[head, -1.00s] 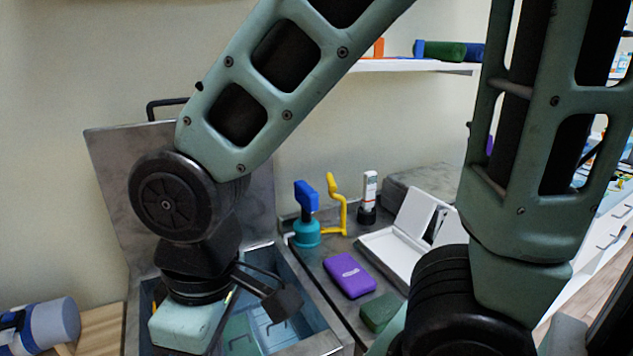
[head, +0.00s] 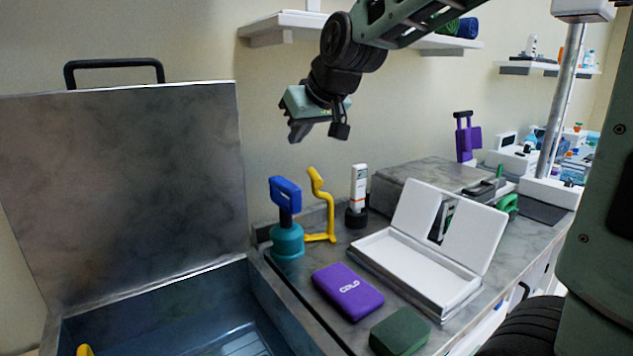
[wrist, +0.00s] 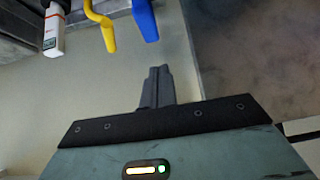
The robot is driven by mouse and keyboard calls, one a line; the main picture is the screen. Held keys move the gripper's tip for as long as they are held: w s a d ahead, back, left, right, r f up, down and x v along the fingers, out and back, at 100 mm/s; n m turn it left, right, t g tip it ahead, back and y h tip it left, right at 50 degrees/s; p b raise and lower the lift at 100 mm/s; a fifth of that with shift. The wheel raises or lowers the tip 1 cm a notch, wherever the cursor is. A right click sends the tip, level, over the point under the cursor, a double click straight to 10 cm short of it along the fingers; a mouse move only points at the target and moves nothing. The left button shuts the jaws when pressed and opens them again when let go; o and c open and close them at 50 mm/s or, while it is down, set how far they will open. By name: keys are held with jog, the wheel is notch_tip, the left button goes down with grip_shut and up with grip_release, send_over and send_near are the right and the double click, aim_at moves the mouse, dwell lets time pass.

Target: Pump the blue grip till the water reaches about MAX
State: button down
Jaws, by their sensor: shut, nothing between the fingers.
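The blue grip (head: 286,193) stands upright on a round teal pump base (head: 287,241) on the counter, beside the open metal tank (head: 262,308). It also shows at the top of the wrist view (wrist: 145,19). My gripper (head: 318,132) is in the air above and slightly right of the blue grip, apart from it. Its fingers are together and empty in the wrist view (wrist: 156,84). The tank's inside looks dark blue, with a slatted floor partly visible; I cannot tell the water level, and no MAX mark is readable.
A yellow curved handle (head: 322,205) and a white upright device (head: 358,190) stand just right of the pump. A purple COLD pack (head: 347,291), green block (head: 400,331) and open white case (head: 420,250) lie nearby. The tank's raised lid (head: 130,190) is at left; a shelf (head: 290,22) is above.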

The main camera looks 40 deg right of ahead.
jog(key=shift+w+d+r, duration=0.1)
jog(key=shift+d+r, duration=0.05)
jog(key=shift+d, duration=0.45)
jog(key=shift+w+d+r, duration=0.1)
jog(key=shift+d+r, duration=0.05)
jog(key=shift+d, duration=0.4)
jog(key=shift+f, duration=0.1)
send_over(285, 180)
jog(key=s, duration=0.3)
notch_tip(285, 180, down, 7)
jog(key=shift+f, duration=0.1)
notch_tip(285, 180, down, 2)
jog(key=shift+f+b, duration=0.25)
jog(key=shift+b, duration=0.05)
jog(key=shift+f, duration=0.65)
